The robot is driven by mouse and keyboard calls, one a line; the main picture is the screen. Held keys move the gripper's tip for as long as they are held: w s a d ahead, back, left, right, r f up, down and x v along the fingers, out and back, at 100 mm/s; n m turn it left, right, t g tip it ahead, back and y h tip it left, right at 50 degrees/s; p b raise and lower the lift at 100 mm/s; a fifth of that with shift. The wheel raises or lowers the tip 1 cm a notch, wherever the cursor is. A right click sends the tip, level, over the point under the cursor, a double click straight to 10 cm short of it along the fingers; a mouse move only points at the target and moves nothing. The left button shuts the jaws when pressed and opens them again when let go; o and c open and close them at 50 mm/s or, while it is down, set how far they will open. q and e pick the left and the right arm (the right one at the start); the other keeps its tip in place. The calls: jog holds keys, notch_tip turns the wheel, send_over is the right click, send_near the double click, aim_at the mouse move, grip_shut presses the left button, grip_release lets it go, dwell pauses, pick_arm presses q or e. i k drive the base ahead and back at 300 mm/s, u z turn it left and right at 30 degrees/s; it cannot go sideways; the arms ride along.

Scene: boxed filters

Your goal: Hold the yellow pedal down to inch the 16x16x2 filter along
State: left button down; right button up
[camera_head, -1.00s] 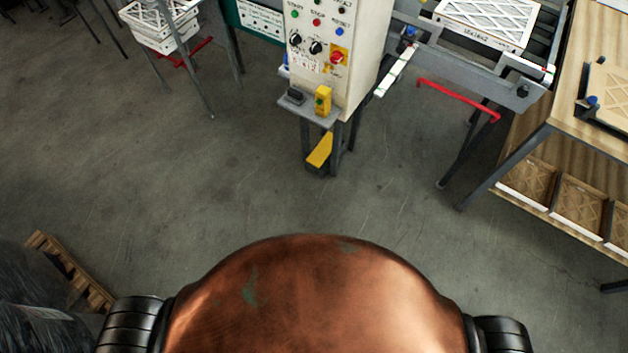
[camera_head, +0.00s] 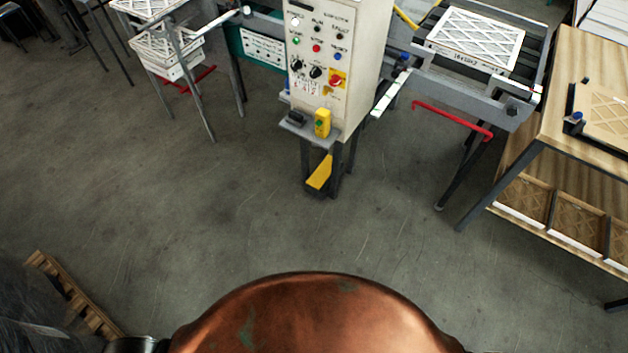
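The yellow pedal (camera_head: 320,172) sits low near the floor, between the dark legs under the control cabinet (camera_head: 322,60). Nothing touches it. The 16x16x2 filter (camera_head: 476,40), a white-framed panel with a lattice face and a printed label on its near edge, lies flat on the conveyor (camera_head: 512,112) to the right of the cabinet. Neither of my grippers is in view. Only my copper-coloured body shows at the bottom, with open floor between it and the pedal.
A small shelf on the cabinet holds a yellow box (camera_head: 322,122). A red bar (camera_head: 450,117) hangs below the conveyor. A wooden bench (camera_head: 575,90) stands at right, with boxed filters (camera_head: 523,198) beneath. The middle floor is clear.

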aim_at(321, 175)
jog(key=z, duration=0.3)
jog(key=i, duration=0.85)
jog(key=z, duration=0.55)
